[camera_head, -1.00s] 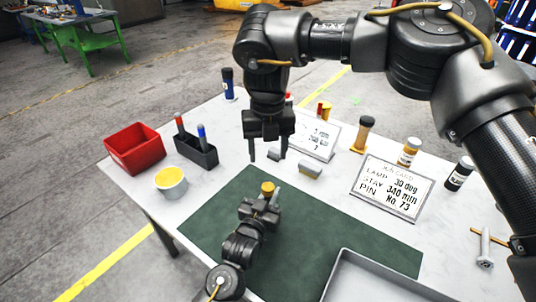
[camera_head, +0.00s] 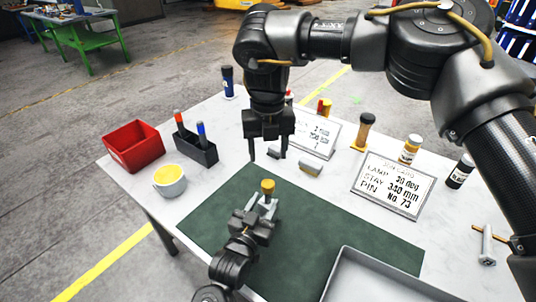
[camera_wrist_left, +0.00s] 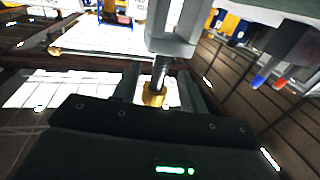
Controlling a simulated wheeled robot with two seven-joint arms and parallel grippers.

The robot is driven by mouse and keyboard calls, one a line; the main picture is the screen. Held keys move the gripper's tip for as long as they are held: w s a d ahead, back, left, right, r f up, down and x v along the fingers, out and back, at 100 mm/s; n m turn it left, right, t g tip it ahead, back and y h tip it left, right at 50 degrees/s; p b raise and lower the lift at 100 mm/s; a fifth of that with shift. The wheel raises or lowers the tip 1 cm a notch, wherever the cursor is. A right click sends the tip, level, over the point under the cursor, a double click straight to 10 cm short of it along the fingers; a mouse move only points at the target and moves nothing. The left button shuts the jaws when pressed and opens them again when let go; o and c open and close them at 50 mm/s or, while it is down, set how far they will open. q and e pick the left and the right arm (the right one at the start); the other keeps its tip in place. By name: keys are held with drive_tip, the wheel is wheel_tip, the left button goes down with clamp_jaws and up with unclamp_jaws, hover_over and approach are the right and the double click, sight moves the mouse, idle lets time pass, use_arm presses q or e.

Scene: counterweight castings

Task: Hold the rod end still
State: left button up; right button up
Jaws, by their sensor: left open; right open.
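A small upright piece with a yellow top (camera_head: 267,186) stands on the green mat (camera_head: 330,222). My left gripper (camera_head: 262,206) is low over the mat, just in front of it, with its fingers spread towards it. In the left wrist view, a dark threaded rod (camera_wrist_left: 159,70) with a brass end (camera_wrist_left: 153,95) comes down from a grey block (camera_wrist_left: 172,42). The brass end lies between my open left fingers, with no clear contact. My right gripper (camera_head: 268,152) is open and empty, pointing down above the far edge of the mat.
A red bin (camera_head: 134,147), a yellow-filled cup (camera_head: 169,180) and a dark marker holder (camera_head: 196,150) stand at left. A job card (camera_head: 393,186) and several bottles stand at right. A grey tray (camera_head: 375,275) is at the front. The mat's left part is clear.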

use_arm(q)
drive_tip(key=shift+b+v, duration=0.45)
drive_tip(key=shift+v, duration=2.3)
